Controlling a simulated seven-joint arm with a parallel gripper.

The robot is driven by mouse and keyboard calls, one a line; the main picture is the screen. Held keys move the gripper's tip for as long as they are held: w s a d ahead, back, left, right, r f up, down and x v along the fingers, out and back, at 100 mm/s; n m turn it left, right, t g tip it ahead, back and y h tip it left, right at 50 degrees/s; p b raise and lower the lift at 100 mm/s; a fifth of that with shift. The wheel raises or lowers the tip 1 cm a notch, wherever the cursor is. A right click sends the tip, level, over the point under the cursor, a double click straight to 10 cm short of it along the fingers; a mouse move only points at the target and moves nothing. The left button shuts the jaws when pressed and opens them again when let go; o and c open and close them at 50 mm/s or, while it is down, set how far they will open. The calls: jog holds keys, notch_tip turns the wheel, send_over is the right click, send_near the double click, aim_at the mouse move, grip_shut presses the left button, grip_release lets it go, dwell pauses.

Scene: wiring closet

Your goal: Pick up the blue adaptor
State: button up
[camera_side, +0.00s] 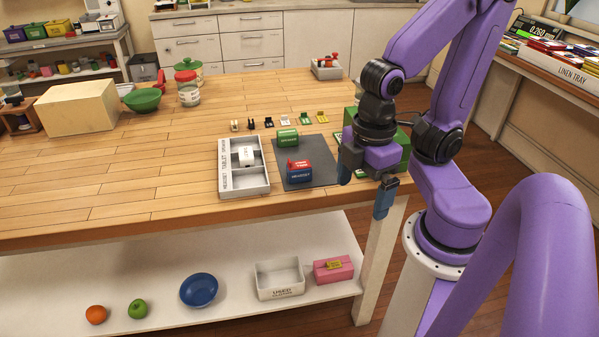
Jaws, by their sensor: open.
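The blue adaptor (299,173) is a small blue block with white lettering. It sits near the front of a dark grey mat (322,158) on the wooden table. A red piece (299,163) is on or just behind its top; I cannot tell which. My gripper (362,195) is to the right of the blue adaptor, over the table's front right area, with its two dark fingers spread apart. Nothing shows between them. The gripper is apart from the adaptor in this view.
A green block (288,138) stands at the mat's back. A grey divided tray (226,180) with a white block (246,155) is left of the mat. Several small clips line up behind. A large green box (396,150) stands behind my gripper. The table's left front is clear.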

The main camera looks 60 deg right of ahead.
jog(key=w+f+n+t+h, duration=0.1)
jog(key=w+f+n+h, duration=0.45)
jog(key=h, duration=0.25)
jog(key=n+t+h, duration=0.5)
jog(key=n+t, duration=0.2)
send_near(299, 169)
jog(key=shift+t, duration=0.3)
jog(key=x, duration=0.4)
jog(key=shift+s+d+f, duration=0.15)
jog(key=shift+s+f, duration=0.1)
jog(key=shift+f, duration=0.1)
jog(key=shift+x, duration=2.7)
jog(key=shift+r, duration=0.2)
jog(key=shift+c, duration=0.3)
jog(key=c, duration=1.1)
